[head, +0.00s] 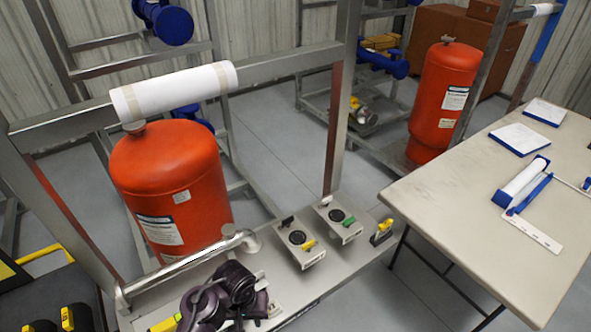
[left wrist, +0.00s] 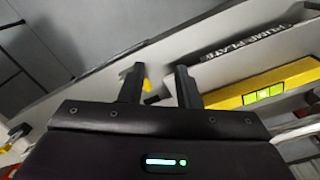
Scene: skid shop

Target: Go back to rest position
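My left gripper (left wrist: 160,76) is open in the left wrist view, with its two dark fingers apart over the grey plate (left wrist: 225,50) marked "PUMP PLATE". Nothing is held between them. A small yellow part shows behind the left finger, but I cannot tell what it is. In the head view my dark left hand (head: 232,290) is at the bottom, over the front of the metal skid (head: 330,262). Its fingers are hard to make out there. My right gripper is in neither view.
A yellow level (left wrist: 265,85) lies beside my left gripper. A bent metal pipe (head: 195,258) and two grey boxes with dials (head: 300,246) are close by on the skid. A red tank (head: 170,185) stands behind. A table (head: 450,195) is at the right.

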